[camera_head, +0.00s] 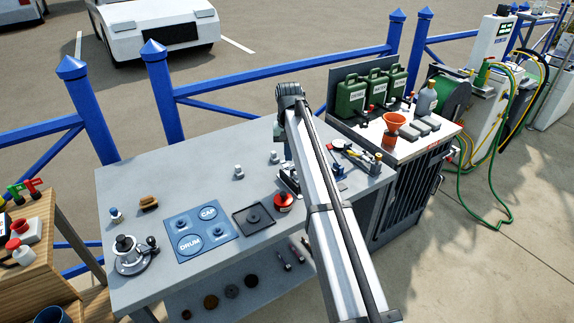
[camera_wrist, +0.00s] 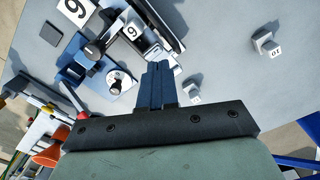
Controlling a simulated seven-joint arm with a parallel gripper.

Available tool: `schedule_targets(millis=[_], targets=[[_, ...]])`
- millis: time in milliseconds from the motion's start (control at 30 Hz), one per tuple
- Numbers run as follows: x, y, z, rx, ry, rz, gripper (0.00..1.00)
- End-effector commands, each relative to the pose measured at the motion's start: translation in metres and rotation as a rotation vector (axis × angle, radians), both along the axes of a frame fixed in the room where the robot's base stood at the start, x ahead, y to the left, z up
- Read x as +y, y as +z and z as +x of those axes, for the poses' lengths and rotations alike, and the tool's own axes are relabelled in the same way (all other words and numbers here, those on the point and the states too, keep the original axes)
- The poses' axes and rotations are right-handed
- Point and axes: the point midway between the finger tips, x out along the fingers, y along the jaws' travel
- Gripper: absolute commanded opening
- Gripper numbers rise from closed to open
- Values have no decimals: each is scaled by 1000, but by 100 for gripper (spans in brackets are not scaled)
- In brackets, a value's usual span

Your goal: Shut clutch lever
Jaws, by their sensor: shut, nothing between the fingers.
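My gripper (camera_wrist: 156,72) shows in the wrist view with its two blue fingers together and nothing between them. Its tips are over the grey table, close to a black and silver clutch (camera_wrist: 150,35) with a white number tag. I cannot tell whether the tips touch it. Several levers or plates seem to lie along the clutch; which one is raised is unclear. In the head view the clutch (camera_head: 289,181) is partly hidden behind my arm, and my gripper is hidden there too.
A blue-based fitting with a round white dial (camera_wrist: 120,82) is left of the fingers. Small numbered posts (camera_wrist: 265,43) stand to the right. In the head view a red-topped round part (camera_head: 284,201) and a blue mat (camera_head: 200,232) are on the table (camera_head: 150,190). An orange funnel (camera_head: 393,125) stands beyond.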

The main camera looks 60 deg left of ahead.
Motion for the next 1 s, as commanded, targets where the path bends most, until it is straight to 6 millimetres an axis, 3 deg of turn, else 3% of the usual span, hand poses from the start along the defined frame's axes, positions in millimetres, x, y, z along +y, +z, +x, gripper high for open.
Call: schedule_targets(millis=[1000], targets=[[0,-12,0,0,0,0,0]])
